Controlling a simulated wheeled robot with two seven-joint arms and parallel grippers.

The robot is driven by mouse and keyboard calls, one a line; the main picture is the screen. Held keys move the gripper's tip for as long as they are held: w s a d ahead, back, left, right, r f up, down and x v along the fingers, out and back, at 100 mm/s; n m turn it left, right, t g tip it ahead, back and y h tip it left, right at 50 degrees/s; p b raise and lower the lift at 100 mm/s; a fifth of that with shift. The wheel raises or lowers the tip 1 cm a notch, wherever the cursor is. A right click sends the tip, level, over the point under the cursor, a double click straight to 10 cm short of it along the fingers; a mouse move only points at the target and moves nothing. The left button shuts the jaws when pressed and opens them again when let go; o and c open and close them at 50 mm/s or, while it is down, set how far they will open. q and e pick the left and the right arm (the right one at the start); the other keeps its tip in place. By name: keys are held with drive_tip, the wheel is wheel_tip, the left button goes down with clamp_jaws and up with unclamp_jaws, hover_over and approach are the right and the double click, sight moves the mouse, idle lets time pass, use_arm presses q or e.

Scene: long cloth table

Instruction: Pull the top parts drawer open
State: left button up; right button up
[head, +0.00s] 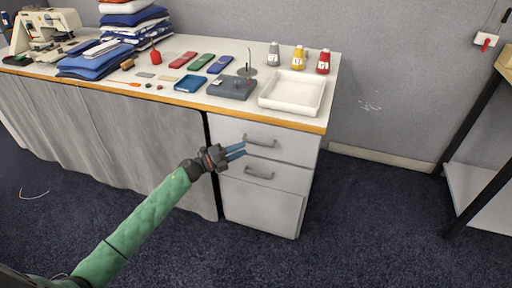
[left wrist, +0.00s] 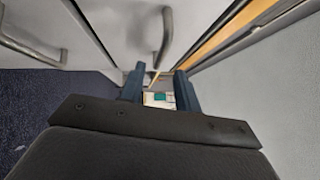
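The drawer unit stands under the right end of the table, and its top drawer (head: 290,147) looks shut. The bar handle of the top drawer (head: 260,141) shows in the left wrist view (left wrist: 166,35), ahead of the fingertips. My left gripper (head: 243,151) is open, its two blue fingers pointing at the drawer front just left of and slightly below that handle. In the left wrist view the fingers (left wrist: 156,80) stand apart with no handle between them. A small pale and teal patch shows between them; I cannot tell what it is. My right gripper is out of view.
The lower drawer's handle (head: 259,173) is close below the gripper and shows in the left wrist view (left wrist: 62,55). The orange table edge (head: 262,117) overhangs above. A white tray (head: 292,92) and grey block (head: 232,88) stand on top.

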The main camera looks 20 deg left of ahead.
sight(256, 143)
use_arm(q)
drive_tip(key=shift+p+x, duration=0.4)
drive_tip(key=shift+x, duration=3.3)
clamp_jaws()
